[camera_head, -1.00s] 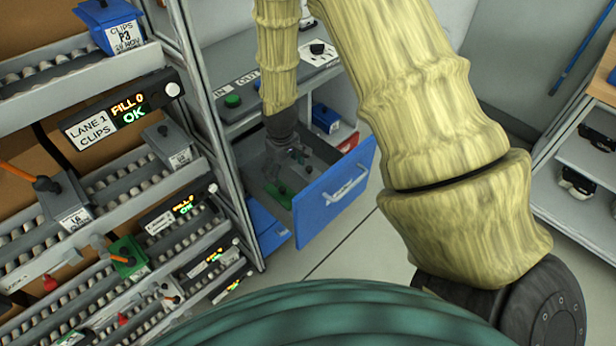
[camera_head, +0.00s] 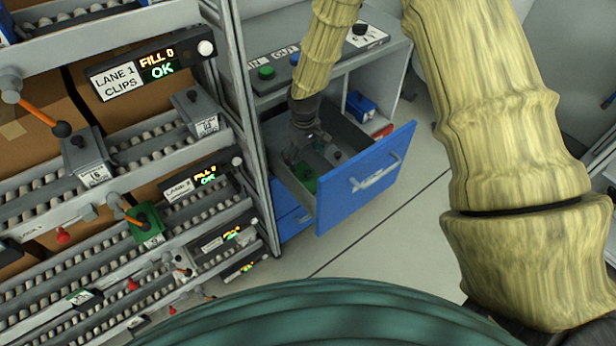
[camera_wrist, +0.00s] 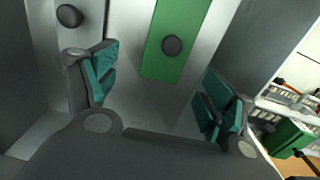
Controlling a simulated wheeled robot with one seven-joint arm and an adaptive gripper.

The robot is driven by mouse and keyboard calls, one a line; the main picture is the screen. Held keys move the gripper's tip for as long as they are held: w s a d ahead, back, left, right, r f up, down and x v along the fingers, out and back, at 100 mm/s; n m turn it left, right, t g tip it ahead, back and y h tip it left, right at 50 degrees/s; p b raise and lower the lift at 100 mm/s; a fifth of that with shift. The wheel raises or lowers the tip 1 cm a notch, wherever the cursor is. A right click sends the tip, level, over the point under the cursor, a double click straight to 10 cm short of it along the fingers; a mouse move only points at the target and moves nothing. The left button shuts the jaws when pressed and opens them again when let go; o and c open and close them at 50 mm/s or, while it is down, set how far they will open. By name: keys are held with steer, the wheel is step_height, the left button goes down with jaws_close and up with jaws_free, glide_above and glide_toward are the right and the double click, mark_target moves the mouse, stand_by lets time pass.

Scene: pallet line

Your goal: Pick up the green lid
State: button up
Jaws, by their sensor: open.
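The green lid (camera_wrist: 160,62) is a flat green plate with a round dark knob (camera_wrist: 172,45), lying on a pale grey surface. In the head view it shows as a small green patch (camera_head: 308,182) inside the open blue-fronted drawer (camera_head: 352,190), partly hidden by my gripper. My gripper (camera_wrist: 160,90) is open and empty, its two teal-padded fingers spread wide. The lid shows between and beyond the fingertips in the wrist view, and no finger appears to touch it. In the head view my gripper (camera_head: 303,148) reaches down into the drawer.
A grey piece with a dark knob (camera_wrist: 68,15) lies left of the lid. The drawer walls surround my gripper. A roller rack (camera_head: 160,150) with bins and a green box (camera_head: 148,222) stands at left. A blue box (camera_head: 361,106) sits on the shelf behind the drawer.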

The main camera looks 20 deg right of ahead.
mark_target(304, 169)
steer(key=shift+s+a+f+p, duration=0.1)
steer(key=shift+s+f+p, duration=0.15)
steer(key=shift+f, duration=1.1)
steer(key=shift+s+a+f+p, duration=0.1)
steer(key=shift+s+f, duration=0.1)
steer(key=shift+f, duration=1.15)
steer(key=shift+c, duration=0.5)
steer(key=c, duration=0.8)
